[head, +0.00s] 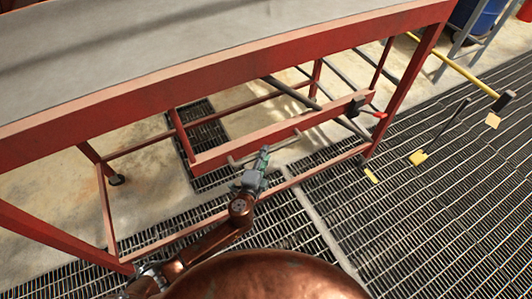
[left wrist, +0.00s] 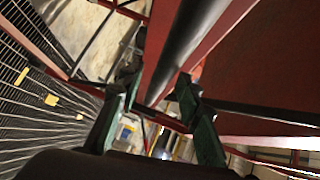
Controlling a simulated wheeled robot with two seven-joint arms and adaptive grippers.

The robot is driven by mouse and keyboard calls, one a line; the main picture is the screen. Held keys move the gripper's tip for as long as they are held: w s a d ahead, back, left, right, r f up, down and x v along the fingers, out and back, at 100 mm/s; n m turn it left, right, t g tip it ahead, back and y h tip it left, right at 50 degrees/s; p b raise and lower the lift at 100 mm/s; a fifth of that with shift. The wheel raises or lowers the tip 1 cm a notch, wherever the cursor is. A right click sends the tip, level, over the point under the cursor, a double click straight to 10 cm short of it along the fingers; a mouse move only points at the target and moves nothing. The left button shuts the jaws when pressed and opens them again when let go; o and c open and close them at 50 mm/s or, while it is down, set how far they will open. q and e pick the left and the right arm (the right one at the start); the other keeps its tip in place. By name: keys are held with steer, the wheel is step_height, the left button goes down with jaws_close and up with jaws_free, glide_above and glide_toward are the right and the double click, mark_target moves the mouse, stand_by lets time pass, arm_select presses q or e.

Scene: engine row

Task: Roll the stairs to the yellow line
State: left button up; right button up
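A large red frame with a flat grey top (head: 200,45) fills the upper left of the head view. I cannot tell for sure whether it is the stairs. A low red beam (head: 235,150) and dark tubes (head: 345,75) show beneath the top. My left gripper (head: 264,156) is beside the low beam. In the left wrist view its green fingers (left wrist: 155,112) are apart, with red beams and a dark tube (left wrist: 195,45) beyond them. No hold on the frame shows. A thin yellow strip (head: 445,60) runs at the upper right; whether it is the yellow line is unclear. My right gripper is out of view.
Metal floor grating (head: 440,225) spreads open at the right. Small yellow patches (head: 418,157) and dark posts (head: 455,118) stand out on it. A blue drum (head: 480,18) and a grey rack are at the top right. Red legs (head: 405,90) reach down to the floor.

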arm_select(q)
steer(key=v, duration=1)
steer(key=shift+s, duration=0.15)
steer(key=s+a+f+n+g+y, duration=0.15)
steer(key=a+f, duration=0.35)
steer(key=f, duration=0.6)
steer(key=s+a+f+n+g+y, duration=0.1)
steer(key=a+f+n+g, duration=0.3)
steer(key=f, duration=0.6)
steer(key=s+a+f+g+y, duration=0.1)
steer(key=a+f, duration=0.5)
steer(key=f, duration=0.5)
steer(key=s+a+f+n+g, duration=0.25)
steer(key=s+a+f, duration=0.3)
steer(key=f, duration=0.45)
steer(key=s+a+f+n+g+y, duration=0.1)
steer(key=s+a+f+n, duration=0.15)
steer(key=s+f, duration=0.6)
steer(key=s+a+f+n+g, duration=0.2)
steer(key=s+a+f, duration=0.25)
steer(key=s, duration=0.65)
steer(key=s+f+n+g, duration=0.1)
steer(key=s+f+n, duration=0.1)
steer(key=s, duration=1)
steer(key=s+f+n+g, duration=0.2)
steer(key=s+f, duration=0.3)
steer(key=s, duration=0.7)
steer(key=shift+a+n, duration=0.5)
steer(key=shift+n, duration=0.25)
steer(key=shift+c, duration=0.4)
